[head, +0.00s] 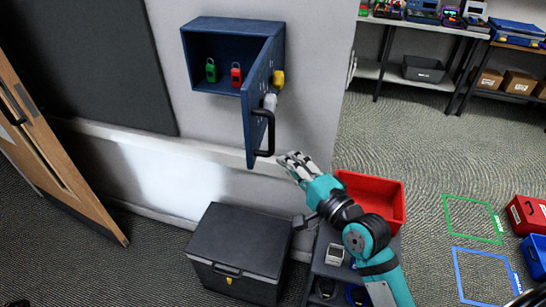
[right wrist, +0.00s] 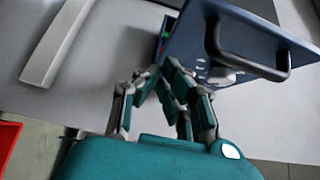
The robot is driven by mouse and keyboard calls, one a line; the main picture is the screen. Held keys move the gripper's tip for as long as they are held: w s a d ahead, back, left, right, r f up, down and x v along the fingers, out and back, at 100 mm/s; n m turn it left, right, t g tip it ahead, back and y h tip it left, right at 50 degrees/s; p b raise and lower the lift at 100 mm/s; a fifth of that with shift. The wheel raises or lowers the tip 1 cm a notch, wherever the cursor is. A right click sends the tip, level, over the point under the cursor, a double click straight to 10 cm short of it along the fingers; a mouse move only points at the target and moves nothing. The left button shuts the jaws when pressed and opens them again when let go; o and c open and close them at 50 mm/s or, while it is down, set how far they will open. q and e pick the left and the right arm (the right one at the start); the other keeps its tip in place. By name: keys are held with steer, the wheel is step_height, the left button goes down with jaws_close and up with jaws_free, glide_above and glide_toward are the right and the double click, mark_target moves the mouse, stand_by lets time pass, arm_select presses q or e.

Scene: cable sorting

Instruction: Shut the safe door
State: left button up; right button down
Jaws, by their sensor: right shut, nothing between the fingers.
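The blue safe (head: 228,24) is on the wall, and its door (head: 257,88) stands open, swung outward from the right side. The door has a black handle (head: 270,132) near its lower free edge. A green padlock (head: 211,70) and a red padlock (head: 236,75) are inside the safe. My right gripper (head: 288,160) is shut and empty, just below and right of the door's handle end, apparently apart from it. In the right wrist view the door (right wrist: 188,42) and handle (right wrist: 245,67) are close beyond the fingers (right wrist: 160,78). My left gripper is out of view.
A black chest (head: 240,240) stands on the floor below the safe. A red bin (head: 378,198) sits on a small shelf unit beside my right arm. A wooden door (head: 50,150) is at the left.

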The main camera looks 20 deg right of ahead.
steer(key=shift+w+a+p, duration=0.25)
steer(key=shift+w+a, duration=0.2)
steer(key=shift+a, duration=0.45)
steer(key=shift+w+a+p, duration=0.25)
steer(key=shift+w+a, duration=0.15)
steer(key=shift+a, duration=0.45)
steer(key=shift+a, duration=0.1)
